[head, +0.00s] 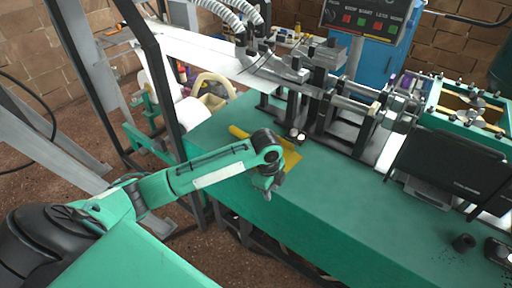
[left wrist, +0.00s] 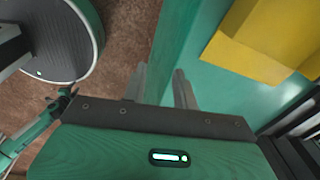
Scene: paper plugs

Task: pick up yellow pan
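The yellow pan (head: 290,156) lies on the green machine table, partly hidden behind my left gripper and wrist. Its yellow handle end (head: 238,132) shows to the left of my wrist. In the left wrist view the yellow pan (left wrist: 268,38) is at the upper right, with a raised edge, flat on the green surface. My left gripper (head: 268,190) points down at the table's near edge, in front of the pan. In the left wrist view its two fingers (left wrist: 160,84) are apart with nothing between them, beside the pan and not touching it. My right gripper is not in view.
The green table (head: 340,205) has a clear front and middle. Metal machine parts (head: 330,105) stand behind the pan, and a dark screen (head: 450,170) stands at the right. A dark upright post (head: 160,80) rises at the left.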

